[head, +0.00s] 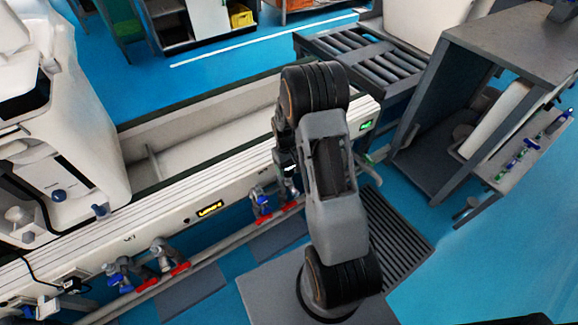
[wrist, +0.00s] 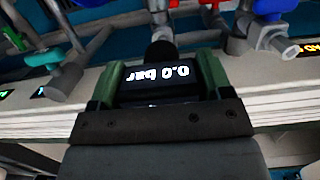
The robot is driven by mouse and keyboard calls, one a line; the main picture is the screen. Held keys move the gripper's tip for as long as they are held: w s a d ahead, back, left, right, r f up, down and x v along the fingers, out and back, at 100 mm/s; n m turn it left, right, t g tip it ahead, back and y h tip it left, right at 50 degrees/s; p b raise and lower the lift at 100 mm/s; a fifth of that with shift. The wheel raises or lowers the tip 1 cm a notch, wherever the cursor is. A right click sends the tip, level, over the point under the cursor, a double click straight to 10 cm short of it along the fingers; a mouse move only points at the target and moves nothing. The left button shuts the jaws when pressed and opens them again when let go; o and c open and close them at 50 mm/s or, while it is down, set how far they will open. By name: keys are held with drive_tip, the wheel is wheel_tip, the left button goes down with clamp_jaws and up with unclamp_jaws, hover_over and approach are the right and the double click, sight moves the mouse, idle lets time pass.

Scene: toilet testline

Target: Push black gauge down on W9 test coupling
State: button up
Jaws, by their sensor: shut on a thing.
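In the wrist view the black gauge (wrist: 160,85) shows a display reading "0.0 bar", which appears upside down. My gripper (wrist: 158,78) is shut on it, with a green finger at each side. A dark round stem (wrist: 160,52) rises behind the gauge to grey fittings. I cannot tell whether the gauge is joined to that coupling. In the head view my arm hides the gauge and most of my gripper near the front of the test line. No W9 label can be read.
Couplings with blue and red handles (head: 262,203) line the front of the white test line (head: 208,190). More valves (head: 120,275) sit at lower left. A grey shelf (head: 515,40) stands at right beside a roller conveyor (head: 365,60). Blue floor (head: 470,260) is clear at lower right.

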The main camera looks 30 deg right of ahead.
drive_tip(key=shift+f+b, duration=1.15)
drive_tip(key=shift+f, duration=0.5)
drive_tip(key=o, duration=1)
drive_tip(key=r+p, duration=0.1)
drive_tip(key=r, duration=0.3)
drive_tip(key=w+r+p, duration=0.1)
drive_tip(key=r, duration=0.4)
drive_tip(key=w+r+p, duration=0.1)
drive_tip(key=r, duration=0.3)
drive_tip(key=shift+a+r, duration=0.15)
drive_tip(key=shift+r, duration=0.2)
